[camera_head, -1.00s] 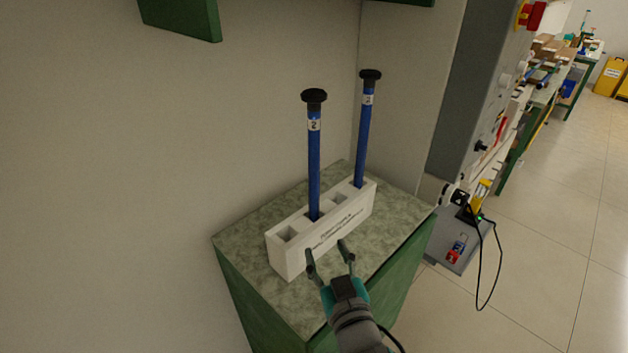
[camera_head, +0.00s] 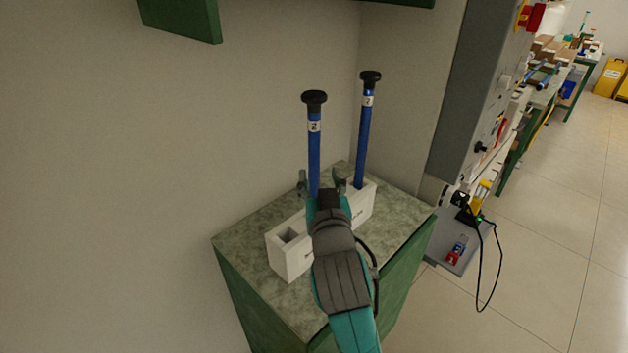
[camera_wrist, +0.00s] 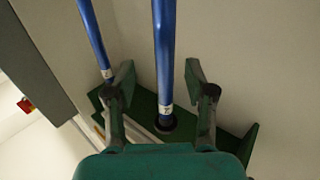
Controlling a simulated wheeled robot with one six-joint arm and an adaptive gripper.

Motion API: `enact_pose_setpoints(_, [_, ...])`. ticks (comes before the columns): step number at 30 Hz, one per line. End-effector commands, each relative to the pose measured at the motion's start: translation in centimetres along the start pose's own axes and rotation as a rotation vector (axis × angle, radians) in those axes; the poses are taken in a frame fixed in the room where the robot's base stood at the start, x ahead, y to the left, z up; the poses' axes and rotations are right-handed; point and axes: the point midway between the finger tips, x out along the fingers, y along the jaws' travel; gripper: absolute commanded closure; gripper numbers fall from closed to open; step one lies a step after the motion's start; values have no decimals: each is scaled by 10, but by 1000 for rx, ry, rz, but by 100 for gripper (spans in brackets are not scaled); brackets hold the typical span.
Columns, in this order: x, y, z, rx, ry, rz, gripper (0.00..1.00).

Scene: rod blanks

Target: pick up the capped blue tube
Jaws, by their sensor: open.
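Two blue tubes with black caps and white labels stand upright in a white slotted rack (camera_head: 287,256). The nearer, left tube (camera_head: 314,158) is in front of my gripper (camera_head: 321,183), which is open with one finger to each side of it. The farther, right tube (camera_head: 364,135) stands outside the fingers. In the wrist view the nearer tube (camera_wrist: 164,55) runs between my two spread fingers (camera_wrist: 160,78), with a gap on both sides. The farther tube (camera_wrist: 94,38) passes left of the fingers there. My wrist hides the nearer tube's lower end and the rack's middle.
The rack stands on a mottled green-grey cabinet top (camera_head: 245,232) in a corner between walls. A green shelf (camera_head: 182,20) hangs above on the left. A grey cabinet (camera_head: 470,90) stands to the right, with open floor beyond.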

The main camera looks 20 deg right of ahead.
Motion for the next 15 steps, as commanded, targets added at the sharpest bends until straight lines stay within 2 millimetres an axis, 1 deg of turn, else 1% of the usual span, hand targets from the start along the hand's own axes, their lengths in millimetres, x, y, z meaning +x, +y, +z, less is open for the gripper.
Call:
enact_pose_setpoints(4, [9, -1, 0, 0, 1, 1, 45])
enact_pose_setpoints(9, [33, -6, 1, 0, 0, 1, 45])
enact_pose_setpoints(12, [45, -6, 1, 0, 1, 1, 45])
enact_pose_setpoints(15, [52, -6, 1, 0, 0, 0, 45])
